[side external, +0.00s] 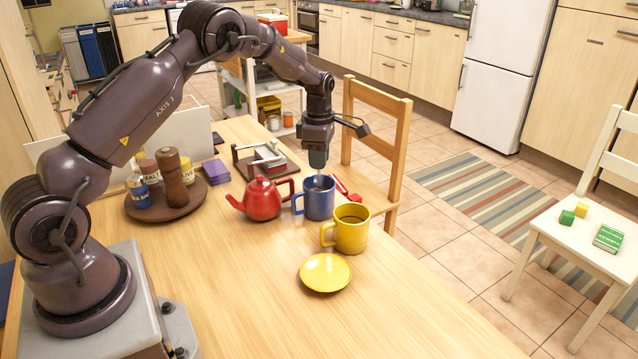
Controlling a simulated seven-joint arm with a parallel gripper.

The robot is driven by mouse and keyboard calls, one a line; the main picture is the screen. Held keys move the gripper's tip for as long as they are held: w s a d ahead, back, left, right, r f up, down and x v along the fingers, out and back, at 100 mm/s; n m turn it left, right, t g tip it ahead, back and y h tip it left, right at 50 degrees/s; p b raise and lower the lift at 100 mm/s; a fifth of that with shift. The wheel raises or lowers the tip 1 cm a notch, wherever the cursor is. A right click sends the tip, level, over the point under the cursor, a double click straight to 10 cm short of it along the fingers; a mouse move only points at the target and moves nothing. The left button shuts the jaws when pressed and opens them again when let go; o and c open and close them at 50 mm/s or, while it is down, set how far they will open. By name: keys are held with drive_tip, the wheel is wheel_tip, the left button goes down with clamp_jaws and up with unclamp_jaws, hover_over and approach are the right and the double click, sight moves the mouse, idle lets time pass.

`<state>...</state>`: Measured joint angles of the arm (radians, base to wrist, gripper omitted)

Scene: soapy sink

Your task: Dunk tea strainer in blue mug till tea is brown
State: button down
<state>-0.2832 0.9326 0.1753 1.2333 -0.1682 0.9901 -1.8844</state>
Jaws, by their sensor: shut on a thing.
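The blue mug (320,204) stands upright on the wooden table, its handle to the left. My gripper (318,166) points straight down just above the mug's opening. It is shut on the tea strainer (318,179), of which only a small grey part shows between the fingertips and the mug's mouth. The strainer's lower part is hidden inside the mug. The tea's colour in the blue mug cannot be made out from here.
A red teapot (262,201) stands close left of the blue mug. A yellow mug (351,234) is close in front, with a yellow saucer (325,272) nearer. A small red item (344,188) lies behind right. A wooden chair (398,150) stands beyond. The table's front is clear.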

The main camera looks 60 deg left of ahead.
drive_tip(key=shift+r, duration=0.4)
drive_tip(key=shift+f, duration=0.85)
drive_tip(key=shift+r, duration=0.1)
drive_tip(key=shift+r, duration=0.75)
